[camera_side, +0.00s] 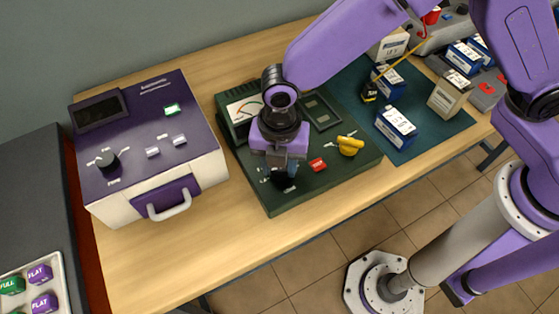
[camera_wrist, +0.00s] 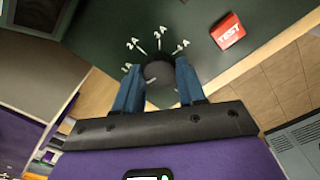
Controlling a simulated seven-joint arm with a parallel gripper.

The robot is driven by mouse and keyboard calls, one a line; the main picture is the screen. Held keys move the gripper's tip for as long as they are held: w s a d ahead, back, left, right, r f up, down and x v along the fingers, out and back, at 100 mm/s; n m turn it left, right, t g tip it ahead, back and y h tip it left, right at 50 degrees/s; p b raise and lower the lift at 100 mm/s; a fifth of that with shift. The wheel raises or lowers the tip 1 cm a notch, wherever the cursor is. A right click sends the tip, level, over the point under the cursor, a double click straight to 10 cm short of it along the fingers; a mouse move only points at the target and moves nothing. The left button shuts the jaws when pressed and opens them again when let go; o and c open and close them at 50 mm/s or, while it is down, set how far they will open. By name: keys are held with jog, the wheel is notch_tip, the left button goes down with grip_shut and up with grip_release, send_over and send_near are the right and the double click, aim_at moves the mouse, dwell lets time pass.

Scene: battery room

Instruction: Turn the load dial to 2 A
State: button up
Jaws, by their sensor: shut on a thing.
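The load dial (camera_wrist: 160,72) is a dark round knob on the dark green tester (camera_side: 272,208). White ticks and small amp labels fan around its far side in the wrist view; I cannot read each label surely, nor see where the dial points. My gripper (camera_wrist: 160,66) reaches down over the dial, with one blue finger on each side, shut on it. In the side view my gripper (camera_side: 283,171) hides most of the dial near the tester's front left. The red TEST button (camera_wrist: 228,31) is to the right of the dial.
The tester also carries a meter (camera_side: 245,108) and a yellow knob (camera_side: 350,145). A purple-and-white device (camera_side: 150,135) stands to the left. Boxed batteries (camera_side: 396,127) stand on a dark mat to the right. A tray of FULL and FLAT blocks (camera_side: 62,262) is at lower left.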

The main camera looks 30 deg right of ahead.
jog(key=m, duration=0.3)
jog(key=shift+m, duration=0.4)
jog(key=m, duration=0.4)
jog(key=shift+m, duration=0.3)
jog(key=m, duration=0.6)
jog(key=shift+m, duration=0.4)
jog(key=o, duration=1.1)
jog(key=shift+c, duration=0.2)
notch_tip(320, 180, up, 18)
jog(key=shift+f, duration=0.25)
